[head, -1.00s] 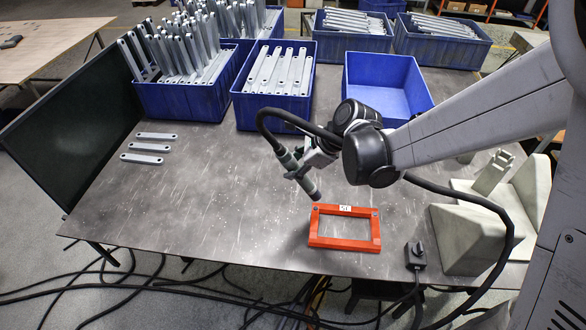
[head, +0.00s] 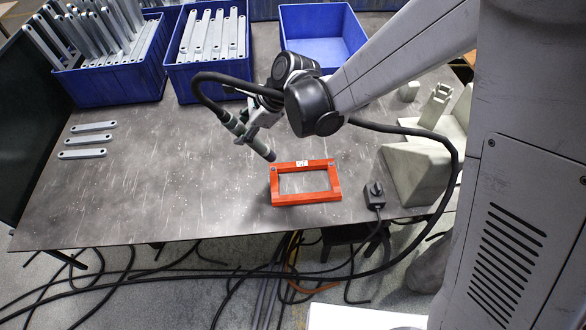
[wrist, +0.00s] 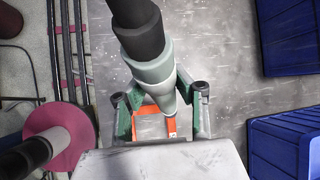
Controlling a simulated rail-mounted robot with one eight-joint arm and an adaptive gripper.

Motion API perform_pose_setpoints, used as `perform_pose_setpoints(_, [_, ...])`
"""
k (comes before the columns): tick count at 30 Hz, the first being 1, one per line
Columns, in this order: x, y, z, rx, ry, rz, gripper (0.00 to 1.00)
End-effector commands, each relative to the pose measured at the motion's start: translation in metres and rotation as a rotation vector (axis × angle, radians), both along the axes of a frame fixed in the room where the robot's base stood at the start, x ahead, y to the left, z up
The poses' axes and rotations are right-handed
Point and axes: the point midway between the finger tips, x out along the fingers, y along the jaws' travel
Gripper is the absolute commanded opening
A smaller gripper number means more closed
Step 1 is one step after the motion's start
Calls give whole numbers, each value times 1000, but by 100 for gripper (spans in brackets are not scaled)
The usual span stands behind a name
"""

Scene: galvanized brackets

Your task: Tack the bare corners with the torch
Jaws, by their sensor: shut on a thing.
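The torch (head: 258,147) is a dark, slim tool with a thick black hose curving back from it. My gripper (head: 248,122) is shut on it above the table, and the torch tilts down to the right. Its tip is beside the upper left corner of an orange rectangular frame (head: 275,188); I cannot tell whether they touch. Small dark spots show at the frame's two upper corners; weld state is too small to tell. In the wrist view, green fingers (wrist: 161,98) flank the grey torch body (wrist: 155,72), which hides much of the frame (wrist: 171,127).
A dark switch box (head: 375,194) and pale concrete-like blocks (head: 415,174) stand right of the frame. Three galvanized brackets (head: 86,140) lie at left. Blue bins (head: 181,76) line the back, one empty (head: 325,45). The table's middle left is clear.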

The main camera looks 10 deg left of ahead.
Motion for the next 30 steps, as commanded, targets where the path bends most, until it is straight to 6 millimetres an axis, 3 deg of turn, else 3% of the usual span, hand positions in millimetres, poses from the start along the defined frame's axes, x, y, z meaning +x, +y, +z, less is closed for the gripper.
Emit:
perform_pose_setpoints(15, [-84, -20, 9, -9, -5, 0, 0])
perform_pose_setpoints(23, [-95, -23, 7, -10, -6, -2, 0])
perform_pose_setpoints(30, [-95, -23, -10, -10, -6, -1, 0])
